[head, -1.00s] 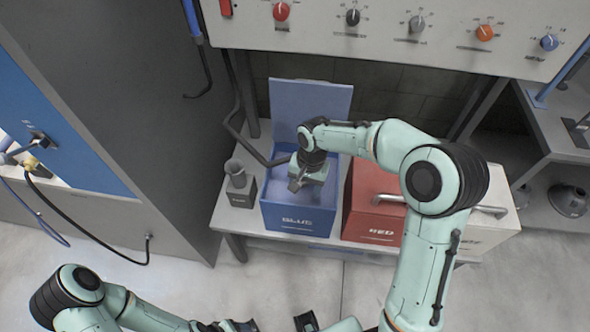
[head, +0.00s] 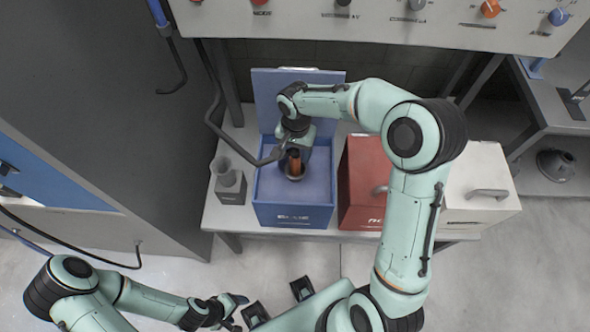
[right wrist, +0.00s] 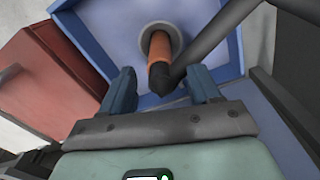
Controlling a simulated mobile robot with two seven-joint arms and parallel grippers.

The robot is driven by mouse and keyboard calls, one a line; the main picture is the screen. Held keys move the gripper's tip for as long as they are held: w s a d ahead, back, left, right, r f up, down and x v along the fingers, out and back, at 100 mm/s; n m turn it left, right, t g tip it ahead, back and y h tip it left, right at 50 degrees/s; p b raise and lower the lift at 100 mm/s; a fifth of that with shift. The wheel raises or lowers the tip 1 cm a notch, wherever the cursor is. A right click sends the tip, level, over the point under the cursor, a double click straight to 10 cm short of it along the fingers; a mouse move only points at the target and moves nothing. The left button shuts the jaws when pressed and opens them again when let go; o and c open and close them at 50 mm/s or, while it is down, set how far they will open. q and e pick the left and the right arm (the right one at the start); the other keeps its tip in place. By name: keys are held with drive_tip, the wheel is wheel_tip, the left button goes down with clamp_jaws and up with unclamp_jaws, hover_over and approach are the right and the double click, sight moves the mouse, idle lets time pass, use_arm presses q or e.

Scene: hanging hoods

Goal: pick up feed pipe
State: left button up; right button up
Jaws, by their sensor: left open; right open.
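The feed pipe (head: 216,118) is a dark bent pipe that runs down the cabinet's edge and across to the open blue box (head: 292,217). In the right wrist view its dark elbow (right wrist: 160,76) joins an orange end piece (right wrist: 158,45) that sits in a grey round collar (right wrist: 171,33). The orange piece also shows in the head view (head: 295,164). My right gripper (right wrist: 161,82) is open, with one finger on each side of the elbow; contact is not clear. My left gripper (head: 238,312) is open and empty, low in the head view, far from the pipe.
A red box (head: 362,185) and a white box (head: 480,195) with handles stand right of the blue box. A small grey holder (head: 229,184) stands to its left. The blue lid (head: 290,85) stands up behind. A knob panel (head: 370,22) overhangs the bench.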

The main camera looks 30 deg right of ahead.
sight(295, 161)
wheel_tip(295, 161, down, 5)
drive_tip(key=shift+a+f, duration=0.1)
drive_tip(key=shift+f, duration=0.05)
clamp_jaws()
